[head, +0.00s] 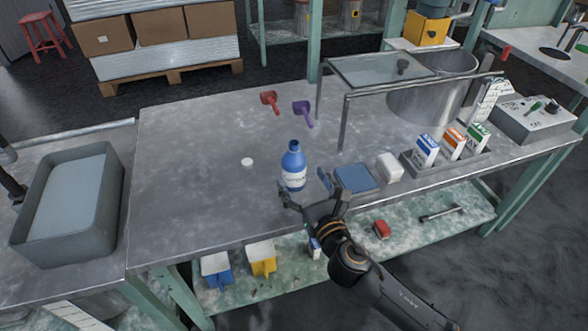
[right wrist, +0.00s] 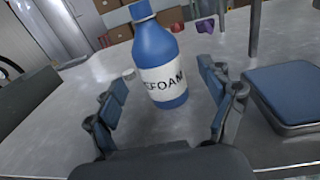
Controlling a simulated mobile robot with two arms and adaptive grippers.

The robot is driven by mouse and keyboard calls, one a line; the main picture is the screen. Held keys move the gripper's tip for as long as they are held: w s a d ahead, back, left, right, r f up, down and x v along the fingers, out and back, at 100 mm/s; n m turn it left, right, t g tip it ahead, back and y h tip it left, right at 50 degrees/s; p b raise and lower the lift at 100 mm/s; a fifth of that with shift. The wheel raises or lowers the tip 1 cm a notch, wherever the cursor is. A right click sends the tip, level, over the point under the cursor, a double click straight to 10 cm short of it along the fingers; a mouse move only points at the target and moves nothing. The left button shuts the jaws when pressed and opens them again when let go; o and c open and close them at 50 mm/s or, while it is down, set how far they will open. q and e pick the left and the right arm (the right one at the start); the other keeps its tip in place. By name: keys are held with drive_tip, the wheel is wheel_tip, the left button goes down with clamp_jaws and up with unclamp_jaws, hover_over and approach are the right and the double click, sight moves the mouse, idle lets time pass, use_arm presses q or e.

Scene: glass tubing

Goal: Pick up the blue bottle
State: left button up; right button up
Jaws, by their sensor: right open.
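The blue bottle (head: 294,165) stands upright on the grey metal table, with a white label and a blue cap. In the right wrist view the blue bottle (right wrist: 155,50) stands between and beyond the open fingers, and its label ends in "FOAM". My right gripper (head: 305,190) is at the near side of the bottle, low over the table. In the right wrist view my right gripper (right wrist: 163,105) is open, with a finger on either side of the bottle's lower part and no clear contact. My left gripper is not in view.
A white cap (head: 247,162) lies left of the bottle. Red (head: 269,100) and purple (head: 303,111) scoops lie behind. The table's left part is clear.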

sight(299, 175)
drive_tip(key=b+x, duration=0.1)
drive_tip(key=x, duration=0.4)
drive_tip(key=shift+w+a+f, duration=0.1)
drive_tip(key=shift+f, duration=0.1)
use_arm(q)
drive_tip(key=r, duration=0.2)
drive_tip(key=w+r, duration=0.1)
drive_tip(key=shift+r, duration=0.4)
use_arm(e)
drive_tip(key=c, duration=1.4)
